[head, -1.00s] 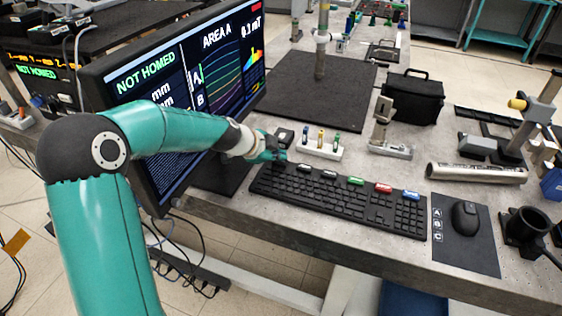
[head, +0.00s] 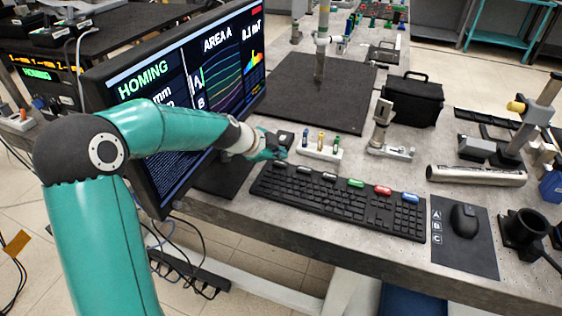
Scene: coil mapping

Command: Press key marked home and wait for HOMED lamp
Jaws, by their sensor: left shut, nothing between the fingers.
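The black keyboard (head: 338,205) lies on the grey bench, with several coloured label tabs along its back edge: dark ones at the left, then green, red and blue. Their lettering is too small to read. My left gripper (head: 281,157) is shut and empty, above the keyboard's back left corner near the leftmost tab; I cannot tell whether it touches a key. The monitor (head: 146,78) reads HOMING at its top left. The controller panel (head: 38,75) at the far left also reads HOMING in green. My right gripper is out of view.
A small white rack (head: 320,150) stands just behind the keyboard, close to my gripper. A mouse (head: 464,221) rests on a dark mat marked A, B, C at the right. A black bag (head: 410,99) and a metal tube (head: 476,175) lie further back.

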